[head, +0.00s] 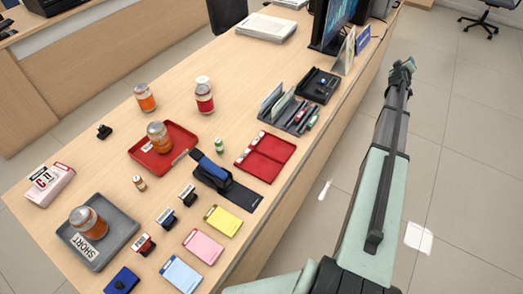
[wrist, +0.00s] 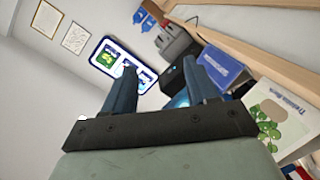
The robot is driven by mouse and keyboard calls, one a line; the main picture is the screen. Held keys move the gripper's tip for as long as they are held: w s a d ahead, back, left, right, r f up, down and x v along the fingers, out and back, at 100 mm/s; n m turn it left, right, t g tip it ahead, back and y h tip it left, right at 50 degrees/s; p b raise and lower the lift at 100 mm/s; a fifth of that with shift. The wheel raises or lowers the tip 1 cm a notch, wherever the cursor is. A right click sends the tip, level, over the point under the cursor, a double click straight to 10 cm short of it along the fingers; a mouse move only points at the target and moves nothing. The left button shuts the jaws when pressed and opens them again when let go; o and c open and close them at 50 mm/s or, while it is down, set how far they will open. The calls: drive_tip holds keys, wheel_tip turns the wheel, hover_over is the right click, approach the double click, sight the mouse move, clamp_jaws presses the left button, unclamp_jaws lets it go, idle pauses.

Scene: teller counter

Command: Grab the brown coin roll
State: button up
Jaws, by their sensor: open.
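A small brown coin roll (head: 139,183) stands upright on the wooden counter, between the red tray and the grey tray. A similar small green roll (head: 219,145) stands to its right, beyond the black stapler-like device. My gripper (head: 403,68) is far off to the right, past the counter's edge and well away from the brown roll. In the wrist view my gripper (wrist: 164,82) has its two fingers apart with nothing held between them. The wrist view faces a wall and the counter's far end, and no coin roll shows there.
A red tray (head: 184,133) and a grey tray (head: 123,222) each hold an orange-brown jar near the brown roll. Several stamps and coloured pads lie in front. A black organizer (head: 308,127) and a monitor (head: 333,22) stand farther back. Bare counter surrounds the roll.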

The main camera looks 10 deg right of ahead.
drive_tip(key=w+a+r+g+y, duration=0.1)
drive_tip(key=w+a, duration=0.3)
drive_tip(key=a, duration=1)
drive_tip(key=w+a+g+y, duration=0.1)
drive_tip(key=w+a+y, duration=0.15)
drive_tip(key=a, duration=1.15)
drive_tip(key=w+a+r+y, duration=0.1)
drive_tip(key=w+a, duration=0.3)
drive_tip(key=a, duration=1)
drive_tip(key=s+a+n+g+y, duration=0.2)
drive_tip(key=s+a, duration=0.1)
drive_tip(key=a, duration=1.4)
wheel_tip(320, 180, up, 2)
drive_tip(key=n+g+y, duration=0.5)
drive_tip(key=n+g, duration=0.2)
drive_tip(key=g, duration=0.1)
hover_over(136, 178)
drive_tip(key=shift+h, duration=0.25)
drive_tip(key=f, duration=0.7)
drive_tip(key=shift+s+d+f, duration=0.2)
drive_tip(key=shift+s+f, duration=0.1)
drive_tip(key=shift+f, duration=0.1)
drive_tip(key=shift+w+a+f, duration=0.1)
drive_tip(key=shift+f, duration=1.25)
drive_tip(key=shift+w+a+f, duration=0.1)
drive_tip(key=shift+f, duration=1.2)
drive_tip(key=shift+c, duration=0.4)
